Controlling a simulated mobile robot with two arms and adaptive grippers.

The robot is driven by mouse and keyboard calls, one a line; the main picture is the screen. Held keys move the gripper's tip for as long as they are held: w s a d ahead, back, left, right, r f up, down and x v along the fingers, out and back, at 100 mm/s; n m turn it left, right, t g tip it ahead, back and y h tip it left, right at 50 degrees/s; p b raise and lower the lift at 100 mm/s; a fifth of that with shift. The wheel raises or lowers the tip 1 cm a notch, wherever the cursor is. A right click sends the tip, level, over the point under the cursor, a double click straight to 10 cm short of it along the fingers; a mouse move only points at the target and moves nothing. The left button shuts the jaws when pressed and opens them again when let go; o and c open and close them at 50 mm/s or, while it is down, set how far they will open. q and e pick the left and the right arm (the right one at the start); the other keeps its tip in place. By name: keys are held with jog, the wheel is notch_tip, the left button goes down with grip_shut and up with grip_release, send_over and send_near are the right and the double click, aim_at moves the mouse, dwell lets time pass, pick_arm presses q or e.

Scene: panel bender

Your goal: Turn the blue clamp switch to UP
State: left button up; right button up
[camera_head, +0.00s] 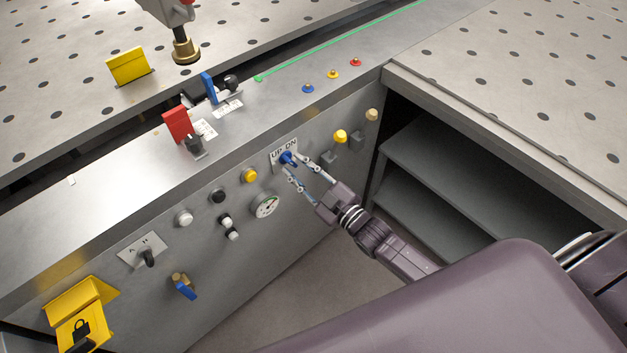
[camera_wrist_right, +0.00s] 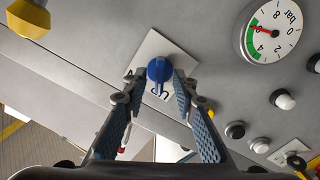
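The blue clamp switch (camera_head: 287,158) is a small blue knob on a white plate marked UP and DN, on the front of the grey machine panel. It also shows in the right wrist view (camera_wrist_right: 159,69), near the middle. My right gripper (camera_head: 293,168) is at the switch, its fingers apart, one on each side of the knob. In the right wrist view the fingertips (camera_wrist_right: 159,87) flank the knob, with a gap visible on the left side. The fingers partly cover the plate, and I cannot tell which marking the knob points to. My left gripper is not in view.
A pressure gauge (camera_head: 265,206) and a yellow button (camera_head: 249,175) sit close to the switch. Another yellow knob (camera_head: 340,136) is to its right. A blue-handled valve (camera_head: 185,289) is lower left. An open shelf bay (camera_head: 455,180) lies to the right.

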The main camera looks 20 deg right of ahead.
jog(key=v, duration=1)
jog(key=shift+s, duration=0.3)
jog(key=shift+d, duration=0.1)
jog(key=s+d+f+m+g+h, duration=0.2)
jog(key=s+f+g, duration=0.15)
jog(key=f, duration=0.75)
jog(key=s+d+f+m+g+h, duration=0.15)
jog(key=s+f, duration=0.35)
jog(key=f, duration=0.5)
jog(key=s+d+f+m+g+h, duration=0.25)
jog(key=s+f, duration=0.25)
jog(key=f, duration=0.6)
jog(key=s+a+f+m+g, duration=0.1)
jog(key=s+f+g, duration=0.3)
jog(key=s, duration=0.9)
jog(key=s+a+f+g, duration=0.2)
jog(key=s+f+g, duration=0.2)
jog(key=s+f, duration=0.6)
jog(key=s, duration=0.2)
jog(key=shift+s+a+m, duration=0.25)
jog(key=shift+s+m, duration=0.15)
